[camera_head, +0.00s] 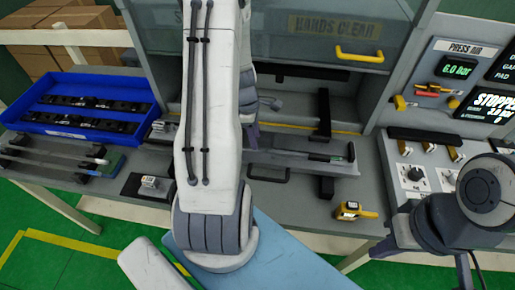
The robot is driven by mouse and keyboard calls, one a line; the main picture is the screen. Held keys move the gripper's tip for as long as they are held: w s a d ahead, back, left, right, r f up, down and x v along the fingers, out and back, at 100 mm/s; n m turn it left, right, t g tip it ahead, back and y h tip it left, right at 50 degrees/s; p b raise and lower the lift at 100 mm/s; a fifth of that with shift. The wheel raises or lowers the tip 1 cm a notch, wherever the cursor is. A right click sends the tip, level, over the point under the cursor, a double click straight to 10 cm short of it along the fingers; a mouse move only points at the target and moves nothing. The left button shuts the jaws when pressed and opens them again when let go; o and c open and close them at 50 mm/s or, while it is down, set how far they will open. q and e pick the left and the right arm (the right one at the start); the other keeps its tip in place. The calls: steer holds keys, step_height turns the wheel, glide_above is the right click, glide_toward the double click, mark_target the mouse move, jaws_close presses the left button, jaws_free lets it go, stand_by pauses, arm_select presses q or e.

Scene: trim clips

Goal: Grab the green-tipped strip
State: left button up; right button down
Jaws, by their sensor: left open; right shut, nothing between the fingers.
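Several pale strips (50,157) lie side by side in a dark rack on the bench at the left. A green end (112,163) shows at the rack's right end; I cannot tell whether it belongs to a strip or to the rack. Another thin piece with a small green mark (320,157) lies on the grey fixture in front of the press. My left gripper (258,122) is open at the press opening, partly hidden behind my large white arm link. It is well to the right of the rack. My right arm shows at the lower right, but its gripper is not visible.
A blue tray (82,128) with dark parts stands behind the rack. The press has a clear guard with a yellow handle (360,55). A yellow handheld device (354,211) lies at the bench's front edge. A control panel (416,178) stands at the right.

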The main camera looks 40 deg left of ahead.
arm_select(q)
steer(key=shift+w+d+f, duration=0.1)
steer(key=shift+d+f, duration=0.05)
steer(key=shift+f, duration=0.85)
steer(key=shift+d+f, duration=0.1)
steer(key=shift+f, duration=0.85)
jaws_close()
steer(key=shift+r, duration=0.15)
